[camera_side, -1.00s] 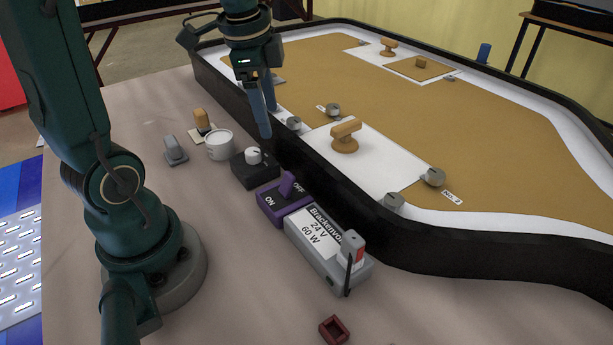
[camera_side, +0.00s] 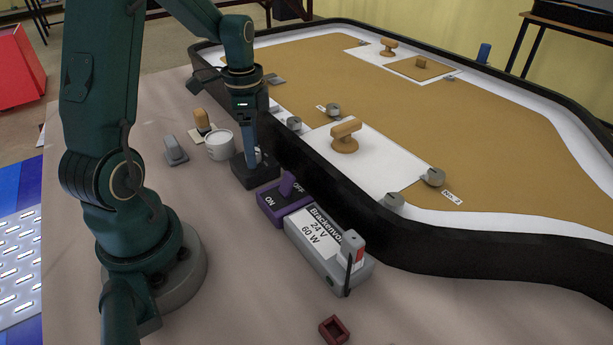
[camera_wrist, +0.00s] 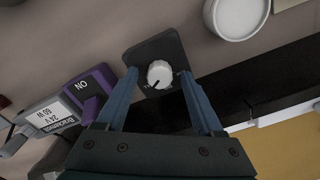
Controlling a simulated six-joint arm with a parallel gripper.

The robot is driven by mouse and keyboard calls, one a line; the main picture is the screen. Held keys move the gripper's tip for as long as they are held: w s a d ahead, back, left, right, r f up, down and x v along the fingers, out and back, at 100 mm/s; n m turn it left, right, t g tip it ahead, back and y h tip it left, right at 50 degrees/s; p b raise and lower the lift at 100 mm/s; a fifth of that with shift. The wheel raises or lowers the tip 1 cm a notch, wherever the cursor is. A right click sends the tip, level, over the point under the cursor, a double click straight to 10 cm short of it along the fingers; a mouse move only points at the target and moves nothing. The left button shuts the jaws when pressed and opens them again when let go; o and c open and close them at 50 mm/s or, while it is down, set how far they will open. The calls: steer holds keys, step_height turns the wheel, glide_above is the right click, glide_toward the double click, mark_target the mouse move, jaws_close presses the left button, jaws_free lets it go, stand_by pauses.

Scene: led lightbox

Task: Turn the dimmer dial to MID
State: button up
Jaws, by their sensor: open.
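The dimmer is a black box (camera_side: 262,177) on the table against the lightbox's black frame. Its white round dial (camera_wrist: 159,74) shows in the wrist view, with a dark pointer mark toward the lower left; its position labels are too small to read. My gripper (camera_wrist: 162,72) is open, with its blue fingers on either side of the dial in that view. In the side view my gripper (camera_side: 250,158) points down over the dimmer and mostly hides the dial. I cannot tell whether the fingers touch it.
A purple ON/OFF switch (camera_side: 273,210) and a grey 24 V 60 W power box (camera_side: 306,247) stand beside the dimmer. A white round tub (camera_side: 220,150) is close on the other side. The lightbox's raised black frame (camera_side: 340,186) runs right behind.

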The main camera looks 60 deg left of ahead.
jaws_close()
steer(key=n, duration=1.1)
steer(key=shift+n, duration=0.4)
stand_by(0.5)
jaws_free()
